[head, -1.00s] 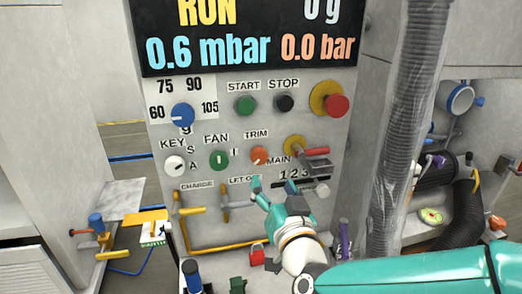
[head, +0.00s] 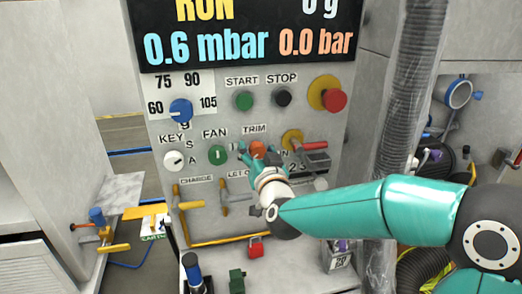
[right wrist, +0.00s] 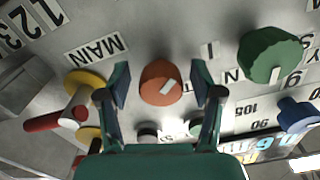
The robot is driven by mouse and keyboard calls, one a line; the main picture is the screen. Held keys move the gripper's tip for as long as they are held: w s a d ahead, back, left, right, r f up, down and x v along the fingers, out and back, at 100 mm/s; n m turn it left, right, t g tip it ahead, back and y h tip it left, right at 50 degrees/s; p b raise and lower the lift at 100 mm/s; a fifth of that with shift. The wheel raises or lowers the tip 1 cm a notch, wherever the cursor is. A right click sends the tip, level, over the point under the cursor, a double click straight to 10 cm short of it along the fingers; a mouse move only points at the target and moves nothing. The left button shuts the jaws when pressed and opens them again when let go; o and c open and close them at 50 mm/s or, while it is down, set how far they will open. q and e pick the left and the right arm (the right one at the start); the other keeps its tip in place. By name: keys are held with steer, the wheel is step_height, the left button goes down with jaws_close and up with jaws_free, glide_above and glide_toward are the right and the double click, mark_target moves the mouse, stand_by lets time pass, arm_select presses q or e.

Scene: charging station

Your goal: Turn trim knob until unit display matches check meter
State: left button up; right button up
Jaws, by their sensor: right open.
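The orange trim knob (head: 258,147) is on the grey panel under the TRIM label. My right gripper (head: 262,153) is at the knob in the head view and partly covers it. In the right wrist view the knob (right wrist: 160,82) with its pale pointer mark lies between the two open fingers, with a gap on each side. The unit display (head: 250,38) reads RUN, 0 g, 0.6 mbar and 0.0 bar; its top is cut off. My left gripper is not in view.
The green fan knob (head: 217,155) is left of the trim knob, and the red-handled main switch (head: 308,146) is right of it. A corrugated hose (head: 410,90) hangs at right.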

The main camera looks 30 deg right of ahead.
steer(key=c, duration=1.1)
steer(key=shift+f+b, duration=0.15)
steer(key=shift+b, duration=0.35)
steer(key=shift+c, duration=0.2)
steer(key=shift+f+m+b, duration=0.1)
steer(key=shift+m+b, duration=0.7)
steer(key=shift+b, duration=0.2)
steer(key=shift+r, duration=0.2)
steer(key=o, duration=1.1)
steer(key=shift+o, duration=0.2)
